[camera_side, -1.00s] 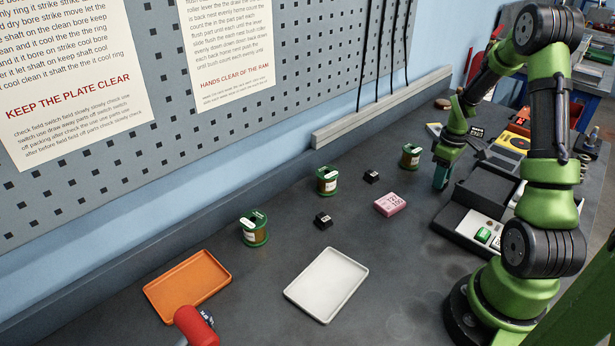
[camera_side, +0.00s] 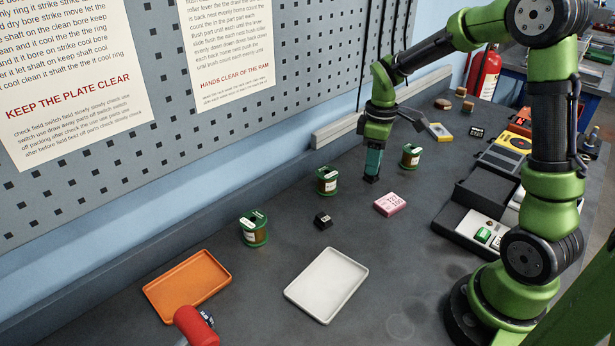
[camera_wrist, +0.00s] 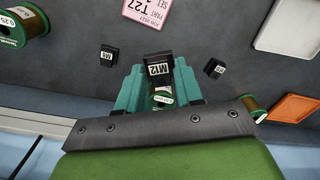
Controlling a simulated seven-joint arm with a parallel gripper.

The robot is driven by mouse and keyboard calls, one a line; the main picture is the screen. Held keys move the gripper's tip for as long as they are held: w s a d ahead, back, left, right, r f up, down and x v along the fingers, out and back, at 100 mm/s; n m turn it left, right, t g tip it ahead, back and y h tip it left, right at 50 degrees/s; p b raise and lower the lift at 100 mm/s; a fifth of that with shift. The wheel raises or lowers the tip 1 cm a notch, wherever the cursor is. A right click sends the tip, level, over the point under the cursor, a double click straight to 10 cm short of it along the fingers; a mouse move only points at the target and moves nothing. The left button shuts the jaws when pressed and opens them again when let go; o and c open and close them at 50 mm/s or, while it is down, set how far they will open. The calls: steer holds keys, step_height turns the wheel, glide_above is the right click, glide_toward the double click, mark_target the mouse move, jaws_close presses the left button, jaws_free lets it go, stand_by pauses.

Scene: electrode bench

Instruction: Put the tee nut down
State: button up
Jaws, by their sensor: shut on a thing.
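The tee nut looks to be the small black block marked M12 (camera_wrist: 158,68), seen in the wrist view between the teal fingertips. My gripper (camera_wrist: 160,85) is shut on it. In the wrist view, two similar black blocks lie on the bench, one left (camera_wrist: 108,54) and one right (camera_wrist: 214,68) of the held nut.
Green-capped wire spools stand along the wall side at left (camera_side: 254,228), middle (camera_side: 327,180) and right (camera_side: 410,157). An orange tray (camera_side: 187,285) and an empty white tray (camera_side: 326,284) lie at the front. A black block (camera_side: 323,220) sits between spools.

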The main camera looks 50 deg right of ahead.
steer(key=a, duration=1.5)
steer(key=m, duration=0.5)
glide_toward(316, 278)
step_height(316, 278, down, 6)
steer(key=shift+w+a+r, duration=0.1)
steer(key=shift+a, duration=0.05)
steer(key=o, duration=1.1)
